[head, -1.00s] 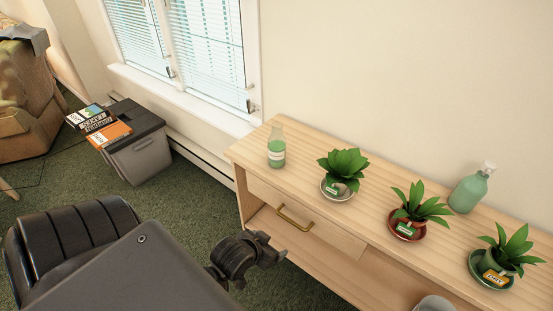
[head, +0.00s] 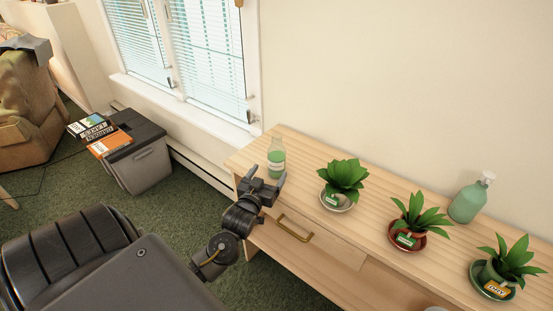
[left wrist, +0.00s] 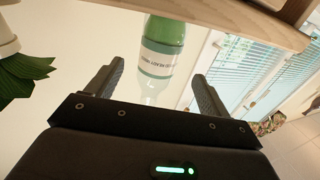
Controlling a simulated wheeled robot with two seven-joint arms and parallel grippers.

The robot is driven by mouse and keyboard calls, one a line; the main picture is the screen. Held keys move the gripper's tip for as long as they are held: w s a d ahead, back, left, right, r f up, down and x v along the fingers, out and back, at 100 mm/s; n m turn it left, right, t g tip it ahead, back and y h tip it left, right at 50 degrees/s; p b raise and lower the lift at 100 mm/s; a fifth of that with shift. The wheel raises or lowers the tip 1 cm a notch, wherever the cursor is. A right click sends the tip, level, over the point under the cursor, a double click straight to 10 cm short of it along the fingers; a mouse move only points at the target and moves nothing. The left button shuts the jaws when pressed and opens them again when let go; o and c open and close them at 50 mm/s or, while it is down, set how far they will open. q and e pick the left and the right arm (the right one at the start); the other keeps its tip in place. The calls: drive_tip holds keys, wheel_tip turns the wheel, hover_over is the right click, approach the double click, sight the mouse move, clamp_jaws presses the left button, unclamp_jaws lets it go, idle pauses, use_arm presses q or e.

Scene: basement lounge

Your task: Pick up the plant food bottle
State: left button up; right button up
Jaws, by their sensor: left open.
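A clear bottle of green liquid with a white label (head: 276,157) stands upright at the left end of the wooden cabinet top. It looks like the plant food bottle, though the label is too small to read surely. My left gripper (head: 266,174) is open and empty, just in front of the bottle at the cabinet's front-left edge. In the left wrist view, which is upside down, the bottle (left wrist: 160,58) shows between the two spread fingers, apart from them. Its lower part is green and its neck is clear. My right gripper is not in view.
Three potted plants stand along the cabinet top (head: 300,166): a near one (head: 344,178), a middle one (head: 418,219) and a right one (head: 507,264). A green pump bottle (head: 468,201) stands behind them by the wall. A drawer handle (head: 294,229) is on the front.

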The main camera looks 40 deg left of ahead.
sight(273, 167)
use_arm(q)
drive_tip(key=shift+x, duration=1.1)
drive_tip(key=shift+w, duration=0.1)
drive_tip(key=p+x, duration=0.1)
drive_tip(key=x, duration=0.3)
drive_tip(key=shift+w, duration=0.1)
drive_tip(key=shift+w+a+f, duration=0.1)
drive_tip(key=shift+w+a, duration=0.05)
drive_tip(key=shift+w, duration=0.35)
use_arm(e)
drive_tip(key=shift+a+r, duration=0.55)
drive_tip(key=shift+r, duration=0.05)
use_arm(q)
drive_tip(key=c, duration=1.1)
drive_tip(key=shift+c, duration=0.5)
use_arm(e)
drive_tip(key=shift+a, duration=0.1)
